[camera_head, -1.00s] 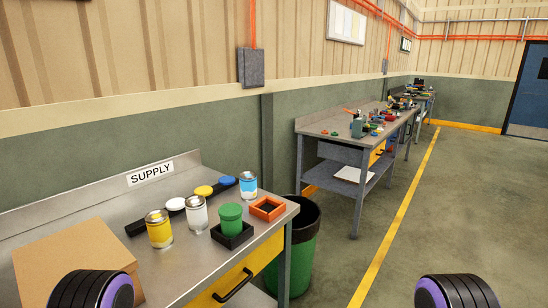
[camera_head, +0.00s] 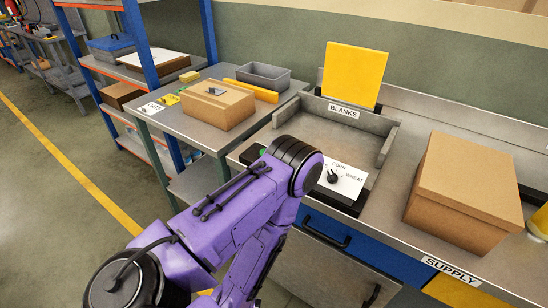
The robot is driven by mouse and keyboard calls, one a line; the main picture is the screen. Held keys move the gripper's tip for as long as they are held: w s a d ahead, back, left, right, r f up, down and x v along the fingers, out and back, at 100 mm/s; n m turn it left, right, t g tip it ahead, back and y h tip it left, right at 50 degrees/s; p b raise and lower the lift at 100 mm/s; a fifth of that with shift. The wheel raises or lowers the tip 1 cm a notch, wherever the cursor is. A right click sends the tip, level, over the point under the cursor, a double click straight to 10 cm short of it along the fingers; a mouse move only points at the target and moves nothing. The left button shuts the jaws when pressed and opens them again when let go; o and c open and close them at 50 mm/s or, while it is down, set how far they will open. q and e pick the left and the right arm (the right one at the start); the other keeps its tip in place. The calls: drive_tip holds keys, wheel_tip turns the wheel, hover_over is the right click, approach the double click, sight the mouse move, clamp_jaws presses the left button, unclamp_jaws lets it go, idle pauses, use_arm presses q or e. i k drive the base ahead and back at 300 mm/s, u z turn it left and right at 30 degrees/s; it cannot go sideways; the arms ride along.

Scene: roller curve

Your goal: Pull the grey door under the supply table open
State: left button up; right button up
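The grey door (camera_head: 325,268) is below the blue drawer front (camera_head: 340,245), at the bottom centre of the head view. It looks shut, but its lower part is cut off by the frame. A dark handle (camera_head: 372,295) shows near its right side. My purple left arm crosses in front of the table's left part and covers the area left of the door. Its gripper is out of the frame. My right arm and gripper are not in view. The supply table (camera_head: 410,262) carries the SUPPLY label at its front right.
A cardboard box (camera_head: 465,190), a grey BLANKS tray (camera_head: 345,130) and a CORN/WHEAT dial panel (camera_head: 340,180) stand on the table. A side table (camera_head: 180,125) with another carton and a blue-post shelf are left. Floor is open at far left.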

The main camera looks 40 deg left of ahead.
sight(320, 273)
drive_tip(key=u, duration=2.15)
drive_tip(key=k, duration=1.1)
drive_tip(key=z, duration=1.75)
drive_tip(key=i, duration=0.5)
